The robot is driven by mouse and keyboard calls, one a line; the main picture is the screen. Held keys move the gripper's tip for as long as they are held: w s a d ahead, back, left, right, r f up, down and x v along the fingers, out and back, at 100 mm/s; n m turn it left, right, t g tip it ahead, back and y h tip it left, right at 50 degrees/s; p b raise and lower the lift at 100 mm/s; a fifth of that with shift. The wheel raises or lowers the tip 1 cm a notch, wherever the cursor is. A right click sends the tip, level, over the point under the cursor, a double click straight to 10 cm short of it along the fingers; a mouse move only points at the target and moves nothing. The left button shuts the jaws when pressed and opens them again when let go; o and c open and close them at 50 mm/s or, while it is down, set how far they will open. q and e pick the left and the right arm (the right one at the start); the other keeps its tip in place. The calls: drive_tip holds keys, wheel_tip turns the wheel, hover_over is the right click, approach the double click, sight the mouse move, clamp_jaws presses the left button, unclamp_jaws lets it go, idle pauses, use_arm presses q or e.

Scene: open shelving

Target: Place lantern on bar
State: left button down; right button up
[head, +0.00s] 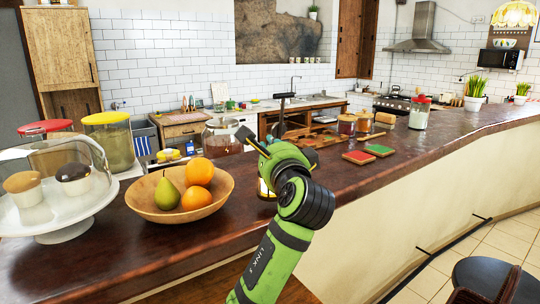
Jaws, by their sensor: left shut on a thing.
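The dark wooden bar (365,185) runs from the lower left to the upper right. My left gripper (258,146) is at the end of the green arm, above the bar, right of the fruit bowl. It is shut on the lantern, mostly hidden behind my wrist. A small bright, dark-edged part of the lantern (265,188) shows low beside the arm, close to the bar top. I cannot tell whether its base touches the bar. My right gripper is not in view.
A wooden bowl (150,208) with a pear and oranges, and a glass-domed cake stand (65,236), stand left. Red and green coasters (368,154) and several jars are farther right. The bar's front right stretch is clear.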

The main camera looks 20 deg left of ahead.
use_arm(q)
wheel_tip(320, 180, down, 3)
drive_tip(key=shift+a+r+p, duration=0.1)
drive_tip(key=shift+r+p, duration=0.05)
drive_tip(key=shift+p, duration=0.15)
drive_tip(key=c, duration=1.7)
unclamp_jaws()
drive_tip(key=shift+f, duration=0.2)
drive_tip(key=shift+c, duration=0.2)
drive_tip(key=o, duration=0.4)
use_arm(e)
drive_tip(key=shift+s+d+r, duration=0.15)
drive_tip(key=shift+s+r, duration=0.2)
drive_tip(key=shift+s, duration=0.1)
use_arm(q)
drive_tip(key=shift+r, duration=0.15)
drive_tip(key=shift+s+d, duration=0.2)
drive_tip(key=shift+d, duration=0.05)
drive_tip(key=shift+b+v, duration=1.9)
drive_tip(key=shift+v, duration=3.85)
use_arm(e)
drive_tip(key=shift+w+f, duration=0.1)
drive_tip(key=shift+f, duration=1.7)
